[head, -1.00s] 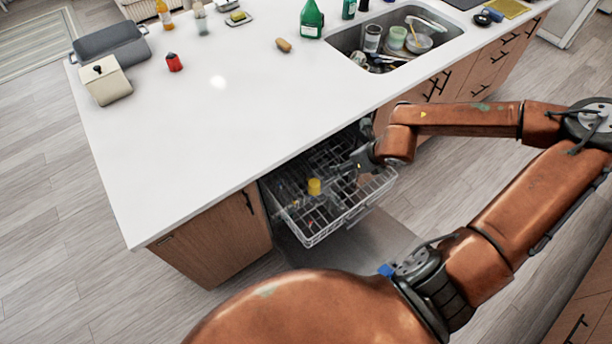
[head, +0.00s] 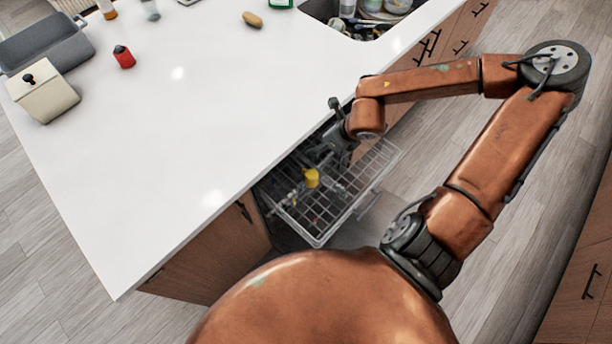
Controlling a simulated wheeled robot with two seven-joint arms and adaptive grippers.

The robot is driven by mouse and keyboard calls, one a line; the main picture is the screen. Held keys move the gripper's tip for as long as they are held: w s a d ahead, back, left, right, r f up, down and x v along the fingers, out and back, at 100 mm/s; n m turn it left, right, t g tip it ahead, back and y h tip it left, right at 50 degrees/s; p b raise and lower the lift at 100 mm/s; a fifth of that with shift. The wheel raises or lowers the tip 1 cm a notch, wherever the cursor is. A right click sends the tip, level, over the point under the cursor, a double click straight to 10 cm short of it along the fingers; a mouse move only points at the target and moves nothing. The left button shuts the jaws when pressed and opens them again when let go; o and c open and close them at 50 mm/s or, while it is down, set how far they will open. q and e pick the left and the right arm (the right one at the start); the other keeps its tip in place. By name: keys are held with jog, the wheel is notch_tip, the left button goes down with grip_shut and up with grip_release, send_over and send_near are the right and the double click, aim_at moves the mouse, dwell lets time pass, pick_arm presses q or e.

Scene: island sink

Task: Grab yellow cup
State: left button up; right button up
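A small yellow cup (head: 312,179) sits in the pulled-out dishwasher rack (head: 335,215), toward its left part. My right gripper (head: 322,140) is just beyond the cup, over the rack's back edge by the counter front. A gap shows between the gripper and the cup. The gripper is small and dark here, and I cannot tell how far its fingers are apart. My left gripper is not in view.
The white island counter (head: 170,150) borders the rack, its edge close to my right gripper. A red item (head: 124,57), a beige canister (head: 43,92) and a grey bin (head: 45,45) stand at the left. The sink (head: 345,20) holds dishes at the top.

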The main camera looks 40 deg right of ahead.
notch_tip(320, 180, down, 11)
jog(key=b, duration=0.7)
jog(key=g+b, duration=0.1)
jog(key=b, duration=0.3)
send_near(312, 174)
jog(key=x, duration=0.2)
jog(key=shift+w+f+b, duration=0.25)
jog(key=shift+f+b, duration=0.15)
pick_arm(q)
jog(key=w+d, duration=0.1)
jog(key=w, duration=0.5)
pick_arm(e)
jog(key=shift+f+b, duration=0.3)
jog(key=shift+f, duration=0.15)
jog(key=shift+b+x, duration=0.7)
jog(key=shift+x, duration=0.5)
jog(key=b+x, duration=0.3)
jog(key=x, duration=0.1)
jog(key=shift+w+f, duration=0.15)
jog(key=shift+f, duration=0.1)
jog(key=shift+w, duration=0.1)
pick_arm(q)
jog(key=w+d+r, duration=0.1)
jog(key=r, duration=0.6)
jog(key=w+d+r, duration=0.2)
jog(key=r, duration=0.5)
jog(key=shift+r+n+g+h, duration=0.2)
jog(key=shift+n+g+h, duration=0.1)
pick_arm(e)
jog(key=shift+c, duration=0.7)
